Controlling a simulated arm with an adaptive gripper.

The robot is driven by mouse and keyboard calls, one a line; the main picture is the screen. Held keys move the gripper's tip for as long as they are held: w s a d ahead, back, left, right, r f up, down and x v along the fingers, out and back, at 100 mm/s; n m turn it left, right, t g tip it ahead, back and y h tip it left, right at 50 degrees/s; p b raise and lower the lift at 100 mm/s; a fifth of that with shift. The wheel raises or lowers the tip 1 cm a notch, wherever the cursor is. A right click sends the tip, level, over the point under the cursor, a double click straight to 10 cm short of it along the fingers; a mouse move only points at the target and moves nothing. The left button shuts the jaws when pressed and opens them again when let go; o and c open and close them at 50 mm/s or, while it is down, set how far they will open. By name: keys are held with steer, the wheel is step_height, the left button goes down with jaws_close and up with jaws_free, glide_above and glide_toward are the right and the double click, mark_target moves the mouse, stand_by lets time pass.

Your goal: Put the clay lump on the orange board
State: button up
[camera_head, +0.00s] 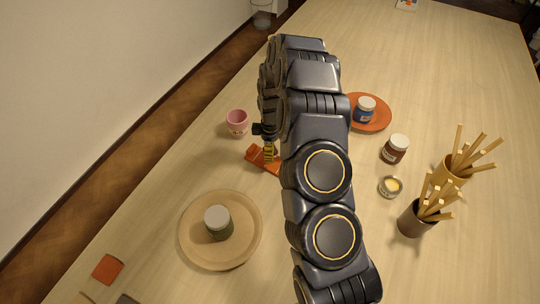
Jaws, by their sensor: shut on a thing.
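My gripper (268,150) points down left of the table's middle, partly hidden by my own arm. It is shut on an orange block (256,155) at its fingertips. This block may be the clay lump; my fingers and arm cover part of it, and I cannot tell whether it touches the table. A round orange board (379,124) lies at the right behind my arm, its left edge partly hidden. A blue jar with a pale lid (364,113) stands on it.
A pink cup (237,122) stands close left of my gripper. A round tan board (190,242) holds a green jar (219,228). A brown jar (396,148), a small open pot (389,187) and two stick holders (414,219) (449,171) stand right. A flat orange-red tile (107,268) lies front left.

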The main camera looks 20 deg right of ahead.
steer(key=shift+f, duration=1.55)
steer(key=shift+f, duration=0.15)
steer(key=o, duration=1)
